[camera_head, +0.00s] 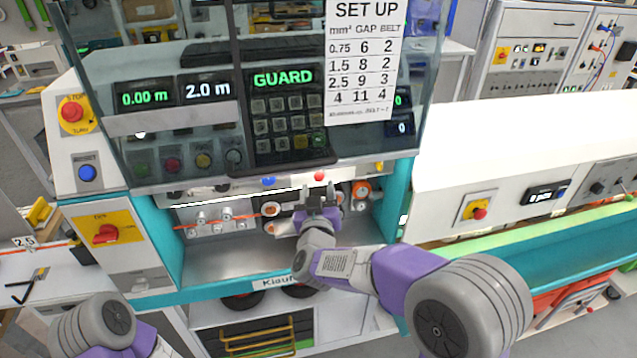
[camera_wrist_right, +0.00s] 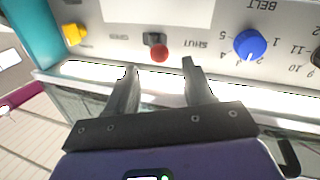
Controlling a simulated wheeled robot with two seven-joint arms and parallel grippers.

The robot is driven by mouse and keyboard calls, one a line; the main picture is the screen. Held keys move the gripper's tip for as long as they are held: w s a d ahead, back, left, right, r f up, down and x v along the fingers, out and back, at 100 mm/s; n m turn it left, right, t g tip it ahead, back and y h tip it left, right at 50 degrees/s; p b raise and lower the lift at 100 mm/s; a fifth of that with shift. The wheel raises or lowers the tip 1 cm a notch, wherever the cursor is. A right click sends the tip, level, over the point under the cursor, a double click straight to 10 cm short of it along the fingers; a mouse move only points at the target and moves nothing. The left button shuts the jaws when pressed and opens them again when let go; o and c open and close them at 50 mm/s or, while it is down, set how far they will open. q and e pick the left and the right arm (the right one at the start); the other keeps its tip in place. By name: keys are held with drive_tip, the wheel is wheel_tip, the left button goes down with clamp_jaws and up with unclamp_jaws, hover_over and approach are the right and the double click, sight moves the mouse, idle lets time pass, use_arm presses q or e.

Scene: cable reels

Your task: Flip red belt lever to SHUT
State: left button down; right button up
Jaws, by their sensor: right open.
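The red belt lever (camera_wrist_right: 158,52) has a round red knob on a dark base. It sits on the light panel between a faint label on its left and the upside-down word SHUT (camera_wrist_right: 195,43) on its right. I cannot tell clearly which way it leans. In the head view its red knob (camera_head: 319,176) shows under the guard's lower edge. My right gripper (camera_wrist_right: 158,80) is open and empty. Its fingers point at the panel, on either side of the knob in the picture, with no clear contact. It also shows in the head view (camera_head: 318,190). My left gripper is out of view.
A blue BELT dial (camera_wrist_right: 250,44) and a yellow knob (camera_wrist_right: 75,33) flank the lever. The clear guard (camera_head: 215,150) hangs above my right gripper. Rollers and an orange cable (camera_head: 220,222) lie in the bay at left. The bay's metal floor (camera_head: 225,262) is clear.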

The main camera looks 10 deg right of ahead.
drive_tip(key=shift+s+a, duration=0.1)
drive_tip(key=shift+s, duration=0.4)
drive_tip(key=s+f+g+y, duration=0.2)
drive_tip(key=s+f+g, duration=0.1)
drive_tip(key=f, duration=0.8)
drive_tip(key=s+f+g+y, duration=0.1)
drive_tip(key=s+f+g, duration=0.2)
drive_tip(key=f, duration=0.8)
drive_tip(key=s+f+g+y, duration=0.2)
drive_tip(key=s+f+g, duration=0.1)
drive_tip(key=f, duration=0.8)
drive_tip(key=s+a+f+m+g+y, duration=0.1)
drive_tip(key=s+f+g, duration=0.3)
drive_tip(key=s, duration=0.6)
drive_tip(key=s+a+f+m+g+y, duration=0.1)
drive_tip(key=s+f+g, duration=0.3)
drive_tip(key=s+f, duration=0.4)
drive_tip(key=s+y, duration=0.1)
drive_tip(key=s, duration=0.2)
drive_tip(key=shift+s+a, duration=0.15)
drive_tip(key=shift+a, duration=0.05)
